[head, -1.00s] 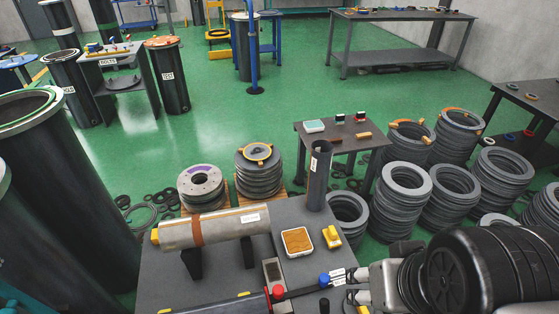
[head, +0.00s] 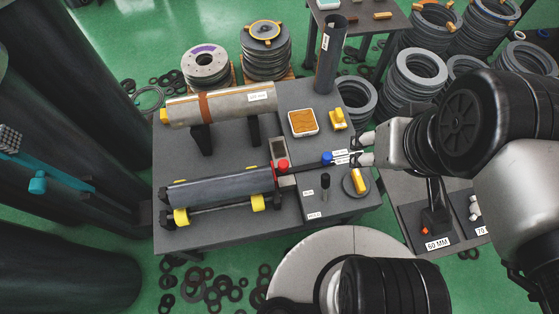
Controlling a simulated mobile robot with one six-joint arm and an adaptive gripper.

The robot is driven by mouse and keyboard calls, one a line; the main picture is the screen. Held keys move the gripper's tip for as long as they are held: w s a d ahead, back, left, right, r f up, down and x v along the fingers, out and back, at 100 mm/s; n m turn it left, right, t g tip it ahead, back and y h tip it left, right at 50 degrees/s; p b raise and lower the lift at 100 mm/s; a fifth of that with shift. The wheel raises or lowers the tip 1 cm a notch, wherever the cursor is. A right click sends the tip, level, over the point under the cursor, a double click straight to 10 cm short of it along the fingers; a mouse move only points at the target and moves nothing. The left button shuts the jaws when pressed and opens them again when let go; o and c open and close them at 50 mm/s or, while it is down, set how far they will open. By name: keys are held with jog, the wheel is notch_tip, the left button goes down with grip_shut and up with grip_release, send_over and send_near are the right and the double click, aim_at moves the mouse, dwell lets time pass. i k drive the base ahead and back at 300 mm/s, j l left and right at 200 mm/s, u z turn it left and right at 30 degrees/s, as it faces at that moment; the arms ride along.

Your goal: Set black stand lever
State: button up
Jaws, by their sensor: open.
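A small black upright lever (head: 325,182) stands on a plate at the right part of the grey workbench (head: 225,147). A yellow lever on a round dark base (head: 358,183) is just right of it. My gripper (head: 360,149) is open, at the right side of the bench, above and to the right of the black lever. Nothing shows between its fingers. A blue knob (head: 327,158) and a red knob (head: 283,167) lie left of the fingertips. I cannot tell whether the fingers touch the small white labels beside them.
A labelled grey cylinder (head: 232,103) and a dark cylinder (head: 220,187) lie on supports on the bench. An upright dark tube (head: 330,55) stands at its back right. A side table with a 60 MM label (head: 437,244) is at right. Stacked rings (head: 418,80) stand behind.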

aim_at(325, 177)
jog(key=k+j+u, duration=0.1)
jog(key=u, duration=0.25)
jog(key=j+u, duration=0.45)
jog(key=u, duration=0.25)
jog(key=z, duration=1.45)
jog(key=k+j+z, duration=0.25)
jog(key=i+j, duration=0.1)
